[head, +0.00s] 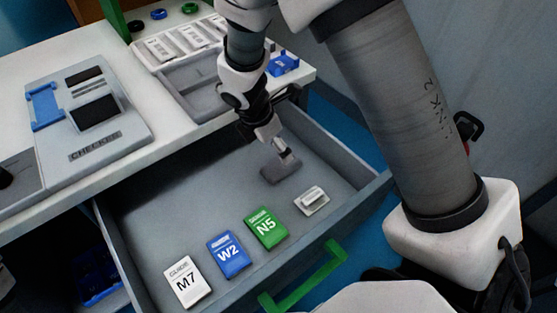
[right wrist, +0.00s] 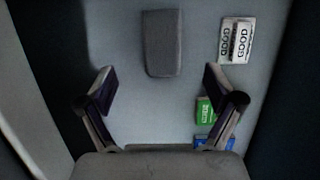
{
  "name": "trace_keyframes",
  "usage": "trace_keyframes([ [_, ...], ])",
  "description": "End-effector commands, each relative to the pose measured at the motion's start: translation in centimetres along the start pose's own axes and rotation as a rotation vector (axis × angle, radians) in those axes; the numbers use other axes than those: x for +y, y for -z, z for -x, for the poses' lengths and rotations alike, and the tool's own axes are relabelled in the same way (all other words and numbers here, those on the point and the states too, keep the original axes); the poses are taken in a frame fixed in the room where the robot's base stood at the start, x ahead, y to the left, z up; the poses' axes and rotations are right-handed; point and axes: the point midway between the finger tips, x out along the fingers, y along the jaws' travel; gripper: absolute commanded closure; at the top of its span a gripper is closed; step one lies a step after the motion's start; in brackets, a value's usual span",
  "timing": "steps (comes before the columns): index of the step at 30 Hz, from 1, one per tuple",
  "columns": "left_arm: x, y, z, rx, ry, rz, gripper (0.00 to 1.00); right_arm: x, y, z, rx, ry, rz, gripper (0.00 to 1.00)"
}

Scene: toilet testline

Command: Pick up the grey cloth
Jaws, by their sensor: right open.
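The grey cloth (head: 280,172) lies on the floor of the open grey drawer, partly under my right gripper (head: 279,148) in the head view. In the right wrist view the cloth (right wrist: 161,43) is a flat dark-grey rectangle. My right gripper (right wrist: 159,81) is open and empty in that view, with a finger to each side. The cloth's near end appears just beyond the line between the fingertips. I cannot tell the exact height of the fingers above it. My left gripper is not in view.
White GOOD-labelled pieces (right wrist: 236,40) lie right of the cloth. Green N5 (head: 266,228), blue W2 (head: 229,254) and white M7 (head: 187,281) packs line the drawer (head: 160,205). Drawer walls flank my gripper. The checker box (head: 88,110) and a tray (head: 190,92) stand on the counter above.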

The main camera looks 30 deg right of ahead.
Motion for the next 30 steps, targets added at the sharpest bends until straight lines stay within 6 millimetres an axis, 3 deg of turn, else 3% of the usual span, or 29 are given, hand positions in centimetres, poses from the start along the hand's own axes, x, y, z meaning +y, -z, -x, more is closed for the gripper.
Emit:
trace_keyframes([
  [1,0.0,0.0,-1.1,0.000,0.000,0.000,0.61,0.0,0.3,-1.1,0.000,0.000,0.000,0.08],
  [8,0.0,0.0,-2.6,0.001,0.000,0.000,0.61,-0.1,0.4,-4.0,0.001,0.001,0.000,0.08],
  [15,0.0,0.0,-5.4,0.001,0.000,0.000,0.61,-0.3,0.8,-8.2,0.002,0.001,0.000,0.08],
  [23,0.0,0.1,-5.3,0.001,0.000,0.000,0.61,-0.2,0.6,-8.4,0.000,-0.001,0.000,0.08],
  [24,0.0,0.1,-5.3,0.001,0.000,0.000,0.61,-0.2,0.6,-8.4,0.000,-0.001,0.000,0.15],
  [28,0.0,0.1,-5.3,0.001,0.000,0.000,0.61,-0.2,0.6,-8.4,0.000,0.000,0.000,0.61],
  [30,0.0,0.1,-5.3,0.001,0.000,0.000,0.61,-0.2,0.6,-8.4,0.000,0.000,0.000,0.62],
])
